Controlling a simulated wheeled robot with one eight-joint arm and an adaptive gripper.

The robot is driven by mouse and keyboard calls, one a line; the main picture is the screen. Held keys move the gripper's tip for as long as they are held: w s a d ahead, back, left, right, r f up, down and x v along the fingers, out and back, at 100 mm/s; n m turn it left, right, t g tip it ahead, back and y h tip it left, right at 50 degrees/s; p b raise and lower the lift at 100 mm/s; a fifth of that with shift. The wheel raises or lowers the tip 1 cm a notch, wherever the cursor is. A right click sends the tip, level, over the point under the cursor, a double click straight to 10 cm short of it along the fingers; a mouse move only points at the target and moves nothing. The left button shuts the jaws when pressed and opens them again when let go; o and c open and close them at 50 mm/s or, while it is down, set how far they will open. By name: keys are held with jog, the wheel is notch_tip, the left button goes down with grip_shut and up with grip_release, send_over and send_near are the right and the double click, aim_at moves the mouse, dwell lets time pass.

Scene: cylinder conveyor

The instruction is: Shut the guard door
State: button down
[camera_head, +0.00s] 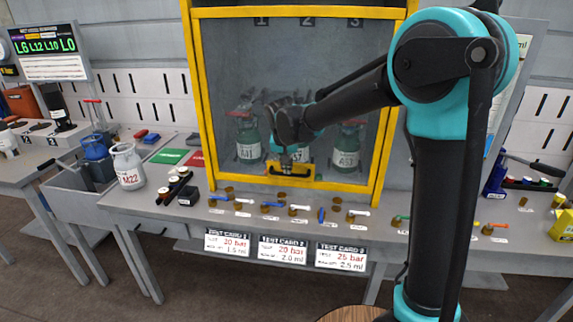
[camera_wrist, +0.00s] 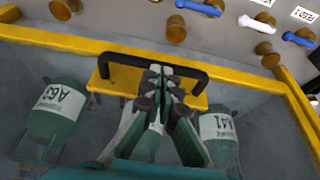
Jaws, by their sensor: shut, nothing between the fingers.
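The guard door is a clear panel in a yellow frame (camera_head: 200,120), in the middle of the head view. Its frame reaches down close to the bench top; I cannot tell whether a gap is left below. A black handle on a yellow plate (camera_head: 306,174) sits at its lower edge. The black handle bar (camera_wrist: 118,58) shows clearly in the wrist view. My gripper (camera_wrist: 160,72) is shut and empty, with its fingertips at the middle of the bar; contact is unclear. My arm covers part of the panel in the head view.
Several valves with blue and white levers (camera_head: 245,213) line the bench front, above test cards (camera_head: 283,250). A white cylinder marked M22 (camera_head: 129,167) stands left.

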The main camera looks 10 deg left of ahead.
jog(key=shift+f, duration=0.1)
jog(key=shift+f, duration=1.25)
jog(key=shift+s, duration=0.1)
